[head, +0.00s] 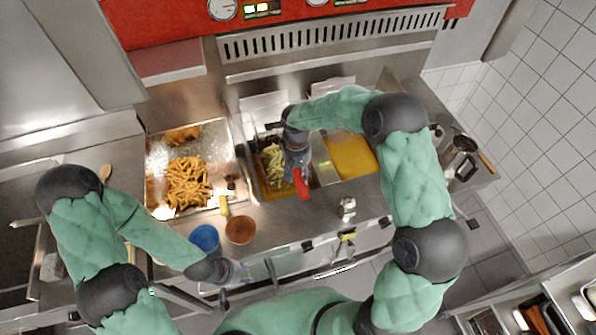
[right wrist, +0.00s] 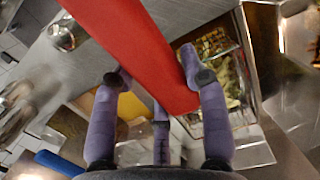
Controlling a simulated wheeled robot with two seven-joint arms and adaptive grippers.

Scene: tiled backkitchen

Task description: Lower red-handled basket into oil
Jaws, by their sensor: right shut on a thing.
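The red handle (head: 301,184) belongs to a wire basket of pale fries (head: 272,165) at the left fryer well. Orange oil shows around the basket's lower edge; how deep the basket sits is unclear. My right gripper (head: 297,168) is shut on the red handle, above the well's right side. In the right wrist view the red handle (right wrist: 140,50) runs between the fingers of the gripper (right wrist: 157,80), and the fries (right wrist: 215,50) show behind it. My left gripper (head: 235,272) hangs by the counter's front edge, away from the basket; its fingers are unclear.
The right fryer well (head: 352,153) holds yellow oil, with no basket seen in it. A metal tray (head: 217,148) of golden fries stands at left. A blue cup (head: 204,237), a brown bowl (head: 240,230) and a shaker (head: 347,207) stand near the counter's front. A pot (head: 460,158) is at right.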

